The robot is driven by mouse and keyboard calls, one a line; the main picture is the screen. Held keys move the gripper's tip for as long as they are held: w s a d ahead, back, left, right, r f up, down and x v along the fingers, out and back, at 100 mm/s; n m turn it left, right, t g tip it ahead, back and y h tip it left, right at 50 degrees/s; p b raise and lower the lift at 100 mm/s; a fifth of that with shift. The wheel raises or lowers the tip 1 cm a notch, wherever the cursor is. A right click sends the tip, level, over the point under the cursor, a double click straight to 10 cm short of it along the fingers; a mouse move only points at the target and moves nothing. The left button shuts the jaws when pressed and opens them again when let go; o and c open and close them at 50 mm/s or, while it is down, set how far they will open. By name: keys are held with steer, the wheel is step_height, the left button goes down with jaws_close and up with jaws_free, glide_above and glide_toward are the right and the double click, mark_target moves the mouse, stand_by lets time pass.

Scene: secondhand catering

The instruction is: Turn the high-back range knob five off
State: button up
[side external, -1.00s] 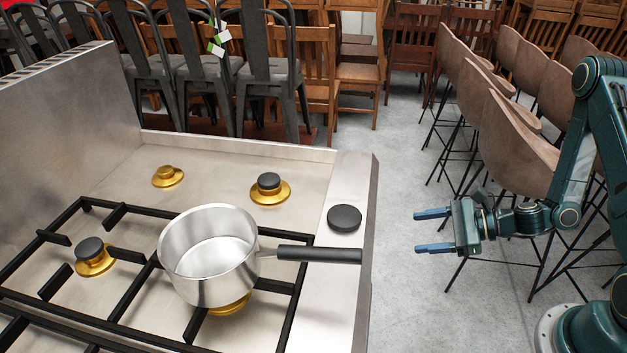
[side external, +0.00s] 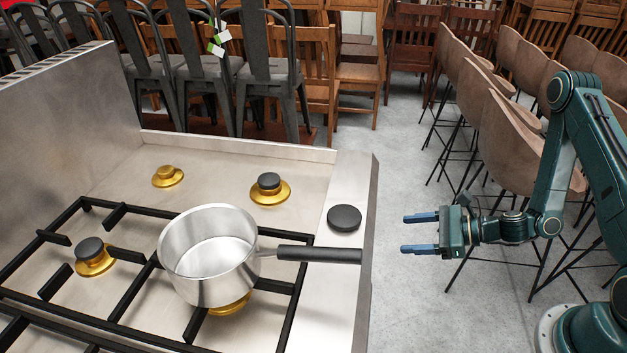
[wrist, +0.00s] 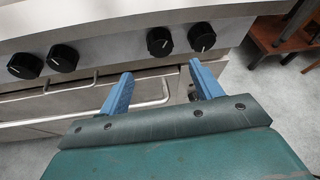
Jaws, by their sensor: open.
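The range's front panel carries several black round knobs with small white marks in the wrist view: the rightmost knob (wrist: 202,36), one beside it (wrist: 160,41), and a pair at the left (wrist: 63,58). No numbers are legible, so I cannot tell which is knob five. My gripper (side external: 404,233) is open and empty, in front of the range and apart from that knob. In the wrist view its blue fingers (wrist: 160,68) point toward the panel below the right-hand knobs.
A steel saucepan (side external: 208,260) stands on the black grate (side external: 120,285), its dark handle (side external: 318,255) reaching over the front panel. An oven handle bar (wrist: 150,97) runs below the knobs. Brown bar chairs (side external: 505,140) stand behind my arm. Floor between gripper and range is clear.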

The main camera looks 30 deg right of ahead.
steer(key=x, duration=1)
steer(key=shift+w+a+f, duration=0.2)
steer(key=shift+w, duration=0.1)
steer(key=c, duration=1)
